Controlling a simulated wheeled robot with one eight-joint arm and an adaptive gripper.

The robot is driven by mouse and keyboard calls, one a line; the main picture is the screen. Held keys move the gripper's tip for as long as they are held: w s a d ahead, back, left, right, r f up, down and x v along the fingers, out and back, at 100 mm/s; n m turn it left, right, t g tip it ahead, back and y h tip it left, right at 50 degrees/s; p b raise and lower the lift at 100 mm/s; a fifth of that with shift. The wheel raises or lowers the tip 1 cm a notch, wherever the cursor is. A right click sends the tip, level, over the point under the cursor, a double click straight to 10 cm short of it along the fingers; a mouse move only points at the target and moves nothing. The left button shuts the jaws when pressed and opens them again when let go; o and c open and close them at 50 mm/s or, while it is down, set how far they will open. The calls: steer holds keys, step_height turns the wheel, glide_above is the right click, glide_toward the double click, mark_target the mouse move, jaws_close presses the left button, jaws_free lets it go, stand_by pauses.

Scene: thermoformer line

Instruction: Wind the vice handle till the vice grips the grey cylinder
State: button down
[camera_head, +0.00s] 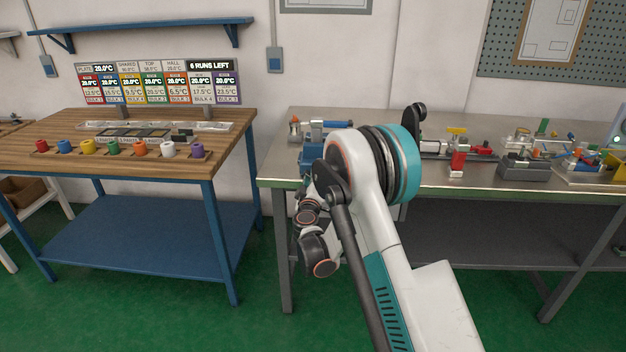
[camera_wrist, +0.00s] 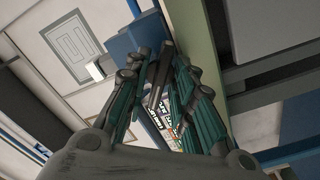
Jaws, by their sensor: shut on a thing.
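The blue vice (camera_head: 314,131) stands at the left end of the metal bench in the head view, partly hidden behind my arm. In the wrist view a blue block (camera_wrist: 122,44), which looks like part of the vice, lies just beyond the fingers. My gripper (camera_wrist: 162,78) is shut on a dark bar (camera_wrist: 158,82), which looks like the vice handle. In the head view my arm hides the fingers and the handle.
The metal bench (camera_head: 440,178) carries several small fixtures to the right, including a red-and-yellow one (camera_head: 457,160). A wooden table (camera_head: 100,158) with coloured spools and a display board (camera_head: 158,82) stands to the left. Green floor lies open between them.

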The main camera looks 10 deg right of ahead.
steer(key=shift+m, duration=1)
steer(key=m, duration=0.4)
steer(key=shift+m, duration=0.4)
steer(key=m, duration=0.4)
steer(key=shift+m, duration=0.4)
steer(key=m, duration=0.4)
steer(key=shift+m, duration=0.4)
